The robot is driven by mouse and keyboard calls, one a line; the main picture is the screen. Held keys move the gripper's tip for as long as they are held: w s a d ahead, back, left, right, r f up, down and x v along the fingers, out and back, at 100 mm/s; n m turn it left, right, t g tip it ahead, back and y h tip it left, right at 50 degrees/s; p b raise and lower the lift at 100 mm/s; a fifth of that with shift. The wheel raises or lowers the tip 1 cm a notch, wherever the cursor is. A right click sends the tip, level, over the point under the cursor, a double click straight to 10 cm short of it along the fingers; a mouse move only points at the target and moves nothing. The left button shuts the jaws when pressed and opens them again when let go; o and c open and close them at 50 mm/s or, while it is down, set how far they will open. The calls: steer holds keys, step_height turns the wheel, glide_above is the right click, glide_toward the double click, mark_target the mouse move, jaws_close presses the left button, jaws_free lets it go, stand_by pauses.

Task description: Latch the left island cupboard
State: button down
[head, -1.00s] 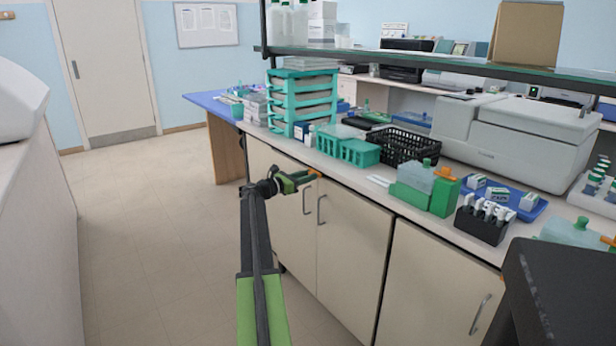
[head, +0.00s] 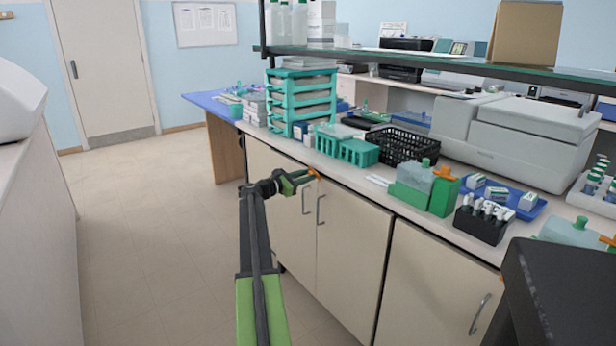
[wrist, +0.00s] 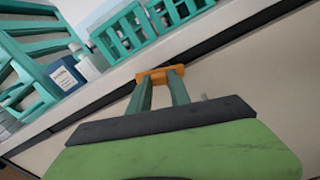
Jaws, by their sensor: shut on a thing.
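The left island cupboard (head: 346,245) is a pair of cream doors under the bench top. Both doors look shut, with two upright metal handles (head: 321,210) side by side near the seam. My gripper (head: 314,174) is at the top of these doors, just under the bench edge and above the handles. It is shut on a small orange latch (wrist: 152,76), which spans the two green fingertips in the wrist view. The latch lies close to the dark gap under the bench top. The fingers hide part of it, so I cannot tell its exact position.
The bench top (head: 378,196) above holds teal racks (head: 348,149), a teal drawer tower (head: 300,100) and a black basket (head: 402,146). Another cupboard (head: 435,285) with one handle stands to the right. The floor (head: 150,230) on the left is clear.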

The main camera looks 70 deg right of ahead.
steer(key=shift+s+a+m, duration=0.1)
steer(key=shift+m, duration=3.55)
steer(key=shift+s+a+m, duration=0.1)
steer(key=shift+m, duration=3.55)
steer(key=c, duration=1.2)
jaws_free()
steer(key=shift+d, duration=0.1)
steer(key=shift+w, duration=0.1)
